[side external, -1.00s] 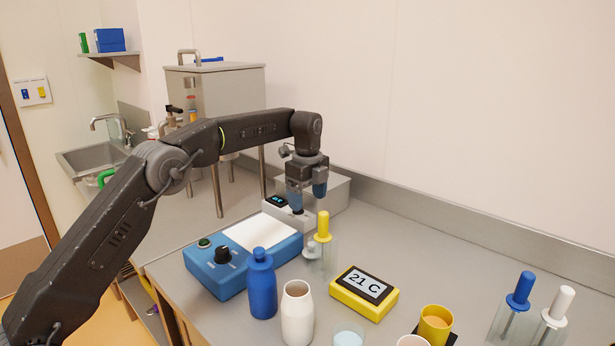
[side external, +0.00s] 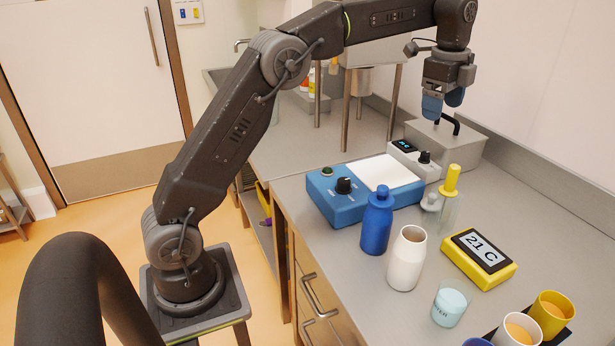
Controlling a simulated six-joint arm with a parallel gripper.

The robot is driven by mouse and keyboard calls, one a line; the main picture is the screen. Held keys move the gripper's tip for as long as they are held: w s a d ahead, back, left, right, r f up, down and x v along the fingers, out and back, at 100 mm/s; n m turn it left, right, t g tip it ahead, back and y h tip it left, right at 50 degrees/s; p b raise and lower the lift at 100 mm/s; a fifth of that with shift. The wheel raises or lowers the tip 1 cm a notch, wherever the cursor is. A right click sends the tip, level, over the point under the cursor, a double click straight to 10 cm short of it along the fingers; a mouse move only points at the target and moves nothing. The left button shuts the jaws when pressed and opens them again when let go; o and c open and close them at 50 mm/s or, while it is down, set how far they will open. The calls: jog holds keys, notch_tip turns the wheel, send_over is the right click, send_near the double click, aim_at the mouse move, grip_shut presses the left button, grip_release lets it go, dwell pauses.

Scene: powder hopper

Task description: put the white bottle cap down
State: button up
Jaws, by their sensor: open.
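The white bottle (side external: 407,258) stands upright on the bench with its mouth open and no cap on it. A small pale, knob-shaped piece (side external: 430,200) sits beside the yellow-handled tool (side external: 450,182); it may be the white bottle cap, but it is too small to be sure. My gripper (side external: 443,104) is open, with blue fingertips pointing down. It hangs in the air at the back of the bench, above the grey box area, apart from the white bottle. I see nothing between the fingers.
A blue capped bottle (side external: 376,222) stands left of the white bottle. Behind are a blue device (side external: 345,207) and a small grey display unit (side external: 412,160). The bench's right side is clear.

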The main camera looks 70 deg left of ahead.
jog(key=s+d+r+n+t, duration=0.15)
jog(key=s+n, duration=0.25)
jog(key=s, duration=0.5)
jog(key=s+d+r+n+t, duration=0.15)
jog(key=s+n, duration=0.25)
jog(key=s, duration=0.4)
jog(key=s+d+f+n, duration=0.1)
jog(key=s+f+n, duration=0.2)
jog(key=s+f, duration=0.2)
jog(key=s+d+f+n+t, duration=0.1)
jog(key=s+f+n, duration=0.2)
jog(key=s, duration=0.8)
jog(key=shift+s+d+f+n+t, duration=0.2)
jog(key=shift+f+n+t, duration=0.15)
jog(key=shift+f, duration=0.55)
